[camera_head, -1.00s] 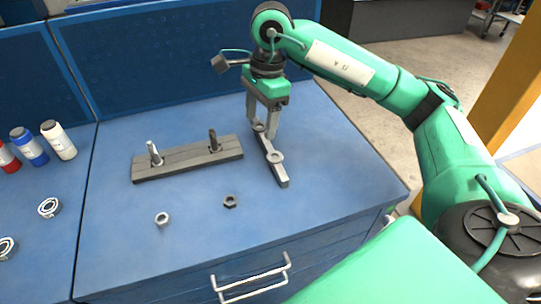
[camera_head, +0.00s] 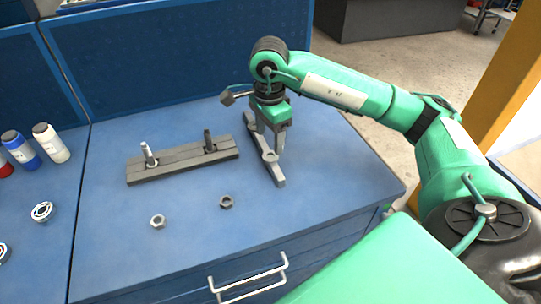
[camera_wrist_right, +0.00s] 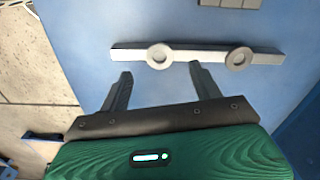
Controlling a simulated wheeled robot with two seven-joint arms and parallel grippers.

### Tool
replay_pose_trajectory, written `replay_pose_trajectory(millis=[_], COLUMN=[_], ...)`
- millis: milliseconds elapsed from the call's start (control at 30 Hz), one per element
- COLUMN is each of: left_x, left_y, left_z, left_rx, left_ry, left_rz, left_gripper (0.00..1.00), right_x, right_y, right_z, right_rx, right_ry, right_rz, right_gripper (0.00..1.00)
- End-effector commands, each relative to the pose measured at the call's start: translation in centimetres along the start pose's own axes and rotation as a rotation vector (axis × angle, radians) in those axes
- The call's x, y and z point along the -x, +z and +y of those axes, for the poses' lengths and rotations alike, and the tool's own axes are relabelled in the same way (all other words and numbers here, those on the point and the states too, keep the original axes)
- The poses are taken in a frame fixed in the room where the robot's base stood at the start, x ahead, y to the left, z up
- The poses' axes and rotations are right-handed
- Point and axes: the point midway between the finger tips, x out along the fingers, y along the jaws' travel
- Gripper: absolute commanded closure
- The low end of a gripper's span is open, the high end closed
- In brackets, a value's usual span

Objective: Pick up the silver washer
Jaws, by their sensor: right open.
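The near washer (camera_head: 269,156) shows in the head view and, at left, in the right wrist view (camera_wrist_right: 158,56). The far washer (camera_wrist_right: 239,58) shows at right in the wrist view; in the head view my right gripper hides it. My right gripper (camera_head: 277,152) points down at the bar. In the wrist view its two fingers (camera_wrist_right: 160,69) are apart and empty, with the near washer just beyond the gap between them. My left gripper is out of view.
A dark board (camera_head: 185,163) with two upright bolts stands left of the bar. A light nut (camera_head: 157,221) and a dark nut (camera_head: 226,202) lie in front. Bottles (camera_head: 51,143) and a ring (camera_head: 41,211) are at left. The worktop's front right is clear.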

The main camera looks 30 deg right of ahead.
Motion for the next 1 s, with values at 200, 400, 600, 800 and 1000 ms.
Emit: replay_pose_trajectory(millis=[200, 400, 600, 800, 1000], left_x=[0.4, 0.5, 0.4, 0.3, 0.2], left_y=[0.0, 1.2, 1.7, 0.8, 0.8], left_z=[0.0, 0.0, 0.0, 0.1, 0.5], left_rx=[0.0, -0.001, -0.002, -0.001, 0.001], left_ry=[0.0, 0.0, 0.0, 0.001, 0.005], left_rz=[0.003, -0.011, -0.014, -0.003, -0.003], left_gripper=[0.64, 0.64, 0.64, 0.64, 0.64], right_x=[-0.8, -3.5, -5.1, -5.2, -5.2], right_y=[-0.1, -0.4, -0.3, -0.3, -0.3], right_z=[0.1, 0.2, 0.1, 0.1, 0.1], right_rx=[-0.001, 0.0, 0.0, 0.0, 0.0], right_ry=[0.003, 0.004, 0.0, -0.001, 0.0], right_rz=[0.001, 0.0, -0.001, 0.0, 0.0], right_gripper=[0.35, 0.35, 0.35, 0.35, 0.35])
